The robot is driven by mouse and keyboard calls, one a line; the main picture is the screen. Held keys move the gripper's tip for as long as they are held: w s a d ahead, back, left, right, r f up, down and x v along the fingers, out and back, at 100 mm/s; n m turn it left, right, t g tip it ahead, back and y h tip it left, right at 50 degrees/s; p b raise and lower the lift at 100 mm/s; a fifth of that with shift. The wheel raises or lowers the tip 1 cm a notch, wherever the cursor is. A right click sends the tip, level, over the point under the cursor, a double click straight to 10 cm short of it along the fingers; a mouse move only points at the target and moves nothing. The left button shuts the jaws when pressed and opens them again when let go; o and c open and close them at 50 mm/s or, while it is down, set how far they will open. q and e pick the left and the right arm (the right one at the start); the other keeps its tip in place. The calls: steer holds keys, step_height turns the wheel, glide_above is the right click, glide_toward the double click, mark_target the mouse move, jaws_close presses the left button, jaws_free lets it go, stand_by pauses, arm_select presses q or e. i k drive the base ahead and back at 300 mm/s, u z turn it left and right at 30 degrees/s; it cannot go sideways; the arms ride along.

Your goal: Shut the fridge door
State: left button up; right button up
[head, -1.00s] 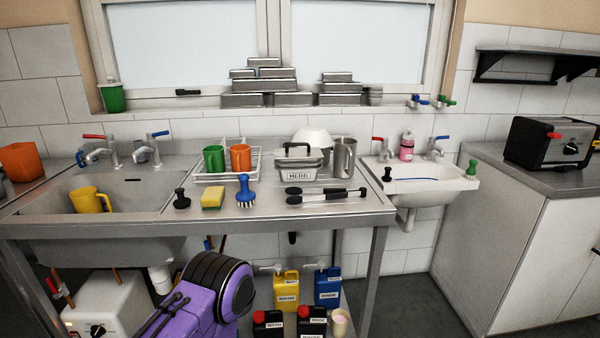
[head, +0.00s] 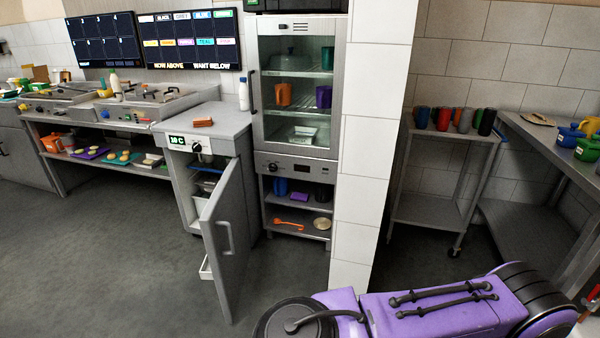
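The fridge (head: 176,142) is a grey under-counter unit with a green temperature display and a black knob. Its grey door (head: 233,245) stands wide open, swung out into the room, with a vertical handle (head: 228,238) on its outer face. Inside, shelves with containers (head: 207,182) show, and a white tray or drawer edge (head: 206,268) sits low behind the door. Neither of my grippers is visible.
A glass-fronted cabinet (head: 297,85) stands right of the fridge, beside a tiled wall end (head: 372,150). A wheeled trolley (head: 432,180) and a steel table (head: 560,150) are further right. The grey floor (head: 110,260) left of the door is clear.

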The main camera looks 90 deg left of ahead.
mark_target(223, 222)
steer(key=u, duration=3.3)
steer(key=i, duration=1.65)
steer(key=u, duration=1.15)
steer(key=k, duration=1.55)
steer(key=z, duration=1.35)
steer(key=i, duration=0.5)
steer(key=z, duration=0.05)
